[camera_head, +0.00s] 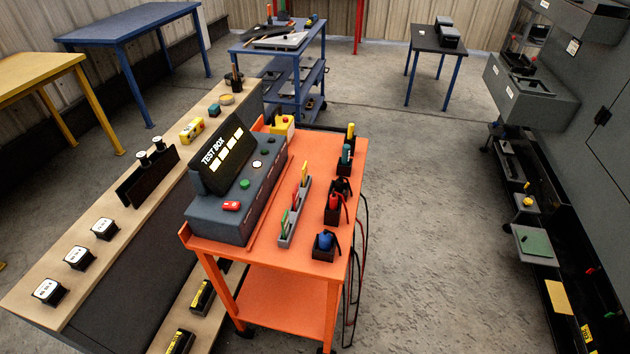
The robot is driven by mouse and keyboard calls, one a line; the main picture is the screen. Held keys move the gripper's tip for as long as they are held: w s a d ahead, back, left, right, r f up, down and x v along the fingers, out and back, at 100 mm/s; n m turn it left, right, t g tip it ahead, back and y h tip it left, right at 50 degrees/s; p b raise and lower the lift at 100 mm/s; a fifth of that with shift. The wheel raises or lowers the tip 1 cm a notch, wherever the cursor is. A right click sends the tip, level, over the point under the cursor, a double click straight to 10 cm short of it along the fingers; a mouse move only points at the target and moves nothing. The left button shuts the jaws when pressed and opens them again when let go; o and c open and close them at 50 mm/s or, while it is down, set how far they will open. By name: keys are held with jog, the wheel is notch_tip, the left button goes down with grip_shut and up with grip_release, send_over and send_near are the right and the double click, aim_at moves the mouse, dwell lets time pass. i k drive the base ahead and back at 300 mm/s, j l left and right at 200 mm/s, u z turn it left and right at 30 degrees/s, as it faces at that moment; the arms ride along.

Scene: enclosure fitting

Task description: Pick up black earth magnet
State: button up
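A small black piece (342,186) sits near the right edge of the orange cart (300,262), in a row of small dark holders. It looks like the black earth magnet, but it is too small to be sure. It stands between a teal piece (346,153) behind it and a red piece (334,203) in front of it. A blue piece (325,240) is at the near end of the row and a yellow one (350,131) at the far end. My gripper is not in view.
A grey test box (222,214) fills the cart's left side. A rack (293,225) with coloured pieces stands between it and the row. Cables (361,235) hang from the cart's right side. The floor (430,220) right of the cart is clear up to grey cabinets (545,100).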

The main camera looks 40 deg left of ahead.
aim_at(340, 182)
jog(key=i+u, duration=0.15)
jog(key=u, duration=0.25)
jog(key=i+l+u, duration=0.1)
jog(key=u, duration=0.3)
jog(key=i+l+u, duration=0.15)
jog(key=u, duration=0.25)
